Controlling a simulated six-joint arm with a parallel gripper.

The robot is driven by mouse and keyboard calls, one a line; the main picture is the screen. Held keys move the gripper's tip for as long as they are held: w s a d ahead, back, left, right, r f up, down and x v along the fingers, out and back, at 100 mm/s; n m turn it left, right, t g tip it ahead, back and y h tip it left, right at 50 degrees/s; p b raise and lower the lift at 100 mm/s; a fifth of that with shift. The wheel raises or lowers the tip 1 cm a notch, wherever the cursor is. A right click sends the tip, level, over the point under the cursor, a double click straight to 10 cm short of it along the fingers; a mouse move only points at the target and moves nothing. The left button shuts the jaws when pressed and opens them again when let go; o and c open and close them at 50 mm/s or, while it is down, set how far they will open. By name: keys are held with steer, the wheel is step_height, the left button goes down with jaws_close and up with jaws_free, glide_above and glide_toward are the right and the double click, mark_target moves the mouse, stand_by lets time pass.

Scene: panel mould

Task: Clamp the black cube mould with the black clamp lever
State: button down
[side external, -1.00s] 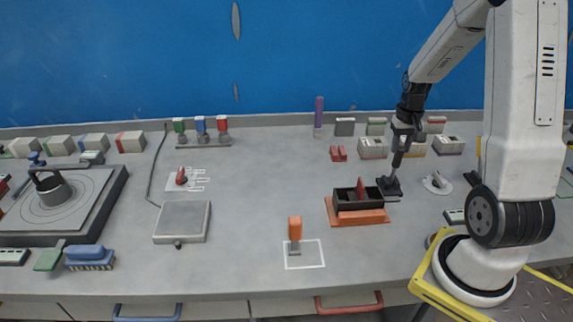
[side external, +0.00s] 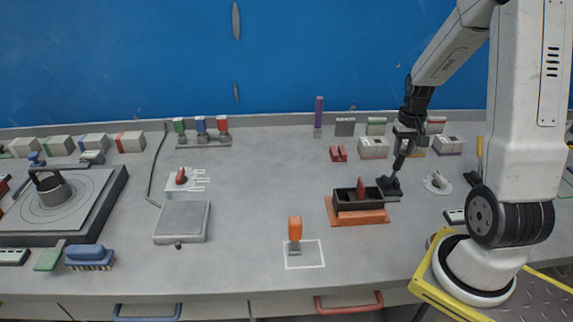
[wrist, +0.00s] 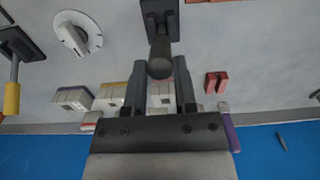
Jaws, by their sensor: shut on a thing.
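The black cube mould (side external: 345,203) is an open black box with a red upright piece in it, sitting on an orange base (side external: 360,217). Right beside it, on its right, the black clamp base (side external: 390,193) stands on the table. The black clamp lever (side external: 399,163) rises from it, leaning to the right, away from the mould. My gripper (side external: 405,144) is shut on the lever's upper end. In the wrist view my gripper (wrist: 160,75) has the lever's rounded end (wrist: 160,68) between its fingers.
A white dial (side external: 437,183) lies right of the clamp. Several pale boxes (side external: 373,148) and a red block (side external: 338,153) stand behind it. An orange-handled tool (side external: 295,229) stands in a white outline at the front.

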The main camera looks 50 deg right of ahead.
steer(key=shift+s+a, duration=0.15)
steer(key=shift+s, duration=0.05)
steer(key=shift+s+a+f, duration=0.2)
steer(key=shift+s+a, duration=0.2)
steer(key=shift+a, duration=0.05)
steer(key=shift+s+a, duration=0.15)
stand_by(0.5)
steer(key=shift+s+a+f, duration=0.25)
steer(key=shift+s+a, duration=0.15)
steer(key=shift+s+a+f, duration=0.1)
steer(key=shift+s+a, duration=0.05)
stand_by(0.5)
steer(key=shift+s+a+f, duration=0.1)
steer(key=shift+s+a, duration=0.1)
steer(key=shift+c, duration=2)
jaws_free()
steer(key=shift+d, duration=0.1)
steer(key=shift+w, duration=0.1)
